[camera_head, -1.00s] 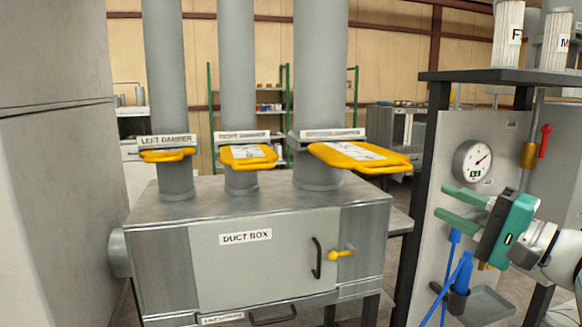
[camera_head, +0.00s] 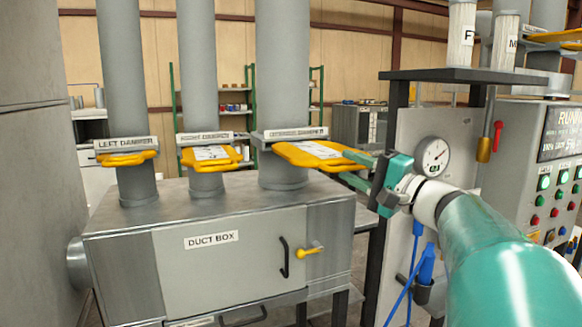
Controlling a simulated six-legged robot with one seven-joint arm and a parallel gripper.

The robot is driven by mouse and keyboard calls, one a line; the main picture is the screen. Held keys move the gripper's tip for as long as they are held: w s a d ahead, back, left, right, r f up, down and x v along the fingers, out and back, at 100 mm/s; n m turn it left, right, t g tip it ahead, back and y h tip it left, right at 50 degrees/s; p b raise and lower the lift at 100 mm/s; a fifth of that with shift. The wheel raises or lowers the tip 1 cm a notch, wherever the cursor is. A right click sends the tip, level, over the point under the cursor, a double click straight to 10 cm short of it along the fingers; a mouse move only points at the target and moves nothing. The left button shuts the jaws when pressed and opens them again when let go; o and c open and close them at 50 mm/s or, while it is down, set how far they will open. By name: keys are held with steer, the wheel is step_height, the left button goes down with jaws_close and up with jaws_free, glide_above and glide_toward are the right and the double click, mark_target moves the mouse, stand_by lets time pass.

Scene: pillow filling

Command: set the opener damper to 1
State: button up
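Three yellow sliding damper plates stick out of the duct pipes. The rightmost plate (camera_head: 312,154), on the widest pipe, has a label (camera_head: 296,133) too blurred to read surely; it fits the opener damper by position. It protrudes well to the right, with a handle loop at its outer end. My gripper (camera_head: 352,170), green-fingered, is at that outer end. Its fingers are apart, pointing left, and overlap the handle in the picture. I cannot tell whether they touch it. The left damper (camera_head: 127,159) and the middle damper plate (camera_head: 210,157) protrude less.
The duct box (camera_head: 225,250) stands below the pipes, with a black door handle and a yellow latch (camera_head: 312,250). On the right are a black-framed shelf (camera_head: 450,76), a pressure gauge (camera_head: 432,156) and a control panel (camera_head: 550,165) with buttons. A grey wall closes the left side.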

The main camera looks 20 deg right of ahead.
mark_target(324, 153)
jaws_close()
steer(key=shift+w, duration=0.1)
steer(key=w, duration=1.2)
steer(key=shift+d, duration=0.3)
jaws_free()
steer(key=shift+s, duration=0.1)
